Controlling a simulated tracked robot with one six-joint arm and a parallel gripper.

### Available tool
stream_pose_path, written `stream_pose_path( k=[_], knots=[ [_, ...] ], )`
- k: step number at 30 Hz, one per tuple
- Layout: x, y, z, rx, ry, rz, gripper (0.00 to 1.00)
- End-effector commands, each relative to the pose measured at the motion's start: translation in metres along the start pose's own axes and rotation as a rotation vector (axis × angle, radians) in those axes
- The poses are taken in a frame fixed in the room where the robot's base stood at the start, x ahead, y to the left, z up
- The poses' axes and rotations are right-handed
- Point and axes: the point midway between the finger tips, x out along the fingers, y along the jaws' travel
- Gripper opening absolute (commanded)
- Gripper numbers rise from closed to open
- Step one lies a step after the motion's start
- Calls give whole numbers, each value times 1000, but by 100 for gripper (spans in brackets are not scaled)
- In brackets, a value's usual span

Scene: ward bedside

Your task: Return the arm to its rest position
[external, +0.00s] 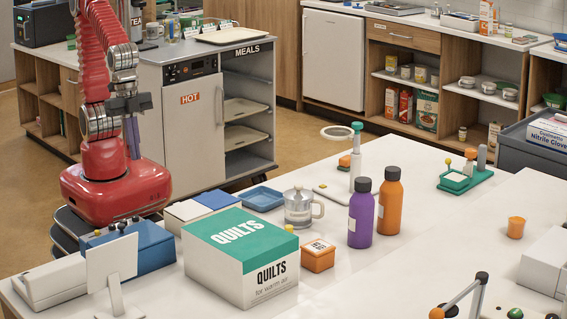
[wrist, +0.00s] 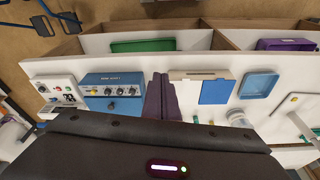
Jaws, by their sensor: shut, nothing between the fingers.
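My arm (external: 92,45) is red with silver joints and rises from a red base at the left of the external view. It is folded close above the base. My gripper (external: 134,152) hangs pointing down beside the base, short of the white table (external: 365,285). In the wrist view my gripper (wrist: 158,78) shows its dark fingers together, with nothing between them. Below them in that view lie a blue control box (wrist: 115,83) to the left and a blue-lidded white box (wrist: 215,91) to the right.
On the table stand a quilts box (external: 245,258), a clear jug (external: 298,208), a purple bottle (external: 361,214), an orange bottle (external: 389,202) and a blue tray (external: 263,198). A white panel on a stand (external: 111,258) is at the front left. A meals cart (external: 180,125) stands behind my arm.

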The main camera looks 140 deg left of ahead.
Motion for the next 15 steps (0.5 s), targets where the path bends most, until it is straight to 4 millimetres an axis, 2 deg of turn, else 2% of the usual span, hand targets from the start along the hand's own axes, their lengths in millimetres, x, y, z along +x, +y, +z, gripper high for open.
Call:
stream_pose_path(
  k=[15],
  knots=[
    [-48,-48,47,-130,204,-52,0]
  ],
)
